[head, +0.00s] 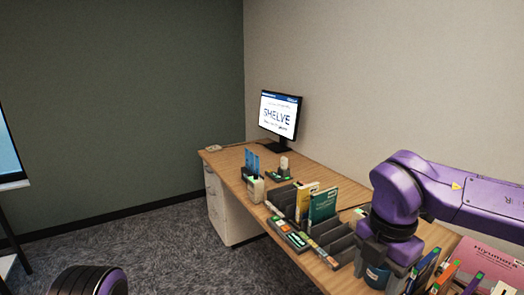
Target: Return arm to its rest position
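My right arm comes in from the right, purple, with its wrist bent down over the near right part of the wooden desk (240,184). A dark and purple piece of my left arm shows at the bottom left edge. The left gripper is out of view.
A grey slotted rack holds a yellow book (306,202) and a green book (322,206). Several books stand at the lower right, beside a pink book (486,262). A monitor (280,115) reads "SHELVE". Blue upright items (252,162) stand farther back. The carpet left of the desk is clear.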

